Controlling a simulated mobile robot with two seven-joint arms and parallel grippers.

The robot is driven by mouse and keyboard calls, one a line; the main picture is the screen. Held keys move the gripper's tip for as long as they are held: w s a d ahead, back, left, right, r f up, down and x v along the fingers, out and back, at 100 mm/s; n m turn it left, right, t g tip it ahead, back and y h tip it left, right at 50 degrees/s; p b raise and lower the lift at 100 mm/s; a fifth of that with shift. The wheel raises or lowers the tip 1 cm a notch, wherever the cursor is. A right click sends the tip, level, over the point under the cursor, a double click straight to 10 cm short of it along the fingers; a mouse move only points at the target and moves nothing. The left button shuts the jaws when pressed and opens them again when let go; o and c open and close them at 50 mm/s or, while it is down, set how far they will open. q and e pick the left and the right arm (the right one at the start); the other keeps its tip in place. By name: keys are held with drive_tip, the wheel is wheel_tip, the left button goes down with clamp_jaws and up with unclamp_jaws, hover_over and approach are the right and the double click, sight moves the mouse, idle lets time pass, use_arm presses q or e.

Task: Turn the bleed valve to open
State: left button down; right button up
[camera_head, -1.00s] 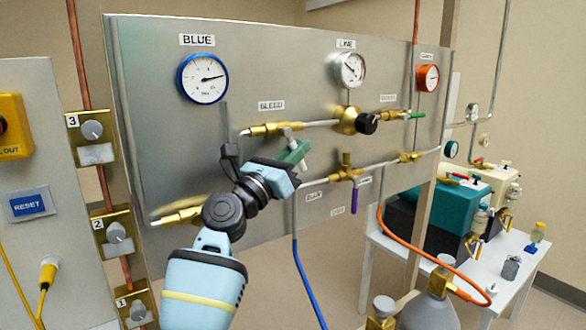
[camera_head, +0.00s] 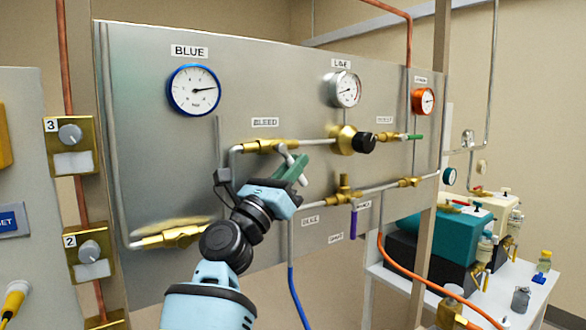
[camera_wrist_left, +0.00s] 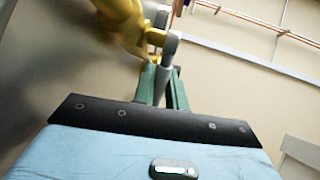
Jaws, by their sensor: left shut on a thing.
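The bleed valve (camera_head: 270,146) is a brass body on a steel pipe under the BLEED label (camera_head: 265,122), on the grey panel. Its short grey handle (camera_head: 287,155) points down and to the right, into my fingers. My left gripper (camera_head: 298,168) has green fingers and is shut on the handle. In the left wrist view, the fingers (camera_wrist_left: 163,88) close around the grey handle (camera_wrist_left: 168,62), with the brass valve body (camera_wrist_left: 128,22) beyond. My right gripper is not in view.
A blue-rimmed gauge (camera_head: 193,90) and a line gauge (camera_head: 342,88) sit above. A black-knobbed brass regulator (camera_head: 346,140) is to the right. A purple-handled valve (camera_head: 354,222) and a blue hose (camera_head: 299,297) are below.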

use_arm(q)
drive_tip(key=c, duration=1.5)
unclamp_jaws()
drive_tip(key=shift+s+a+f, duration=0.1)
drive_tip(key=v, duration=0.7)
drive_tip(key=shift+s+a+f+p, duration=0.1)
drive_tip(key=shift+s+f+p, duration=0.1)
drive_tip(key=shift+p, duration=0.1)
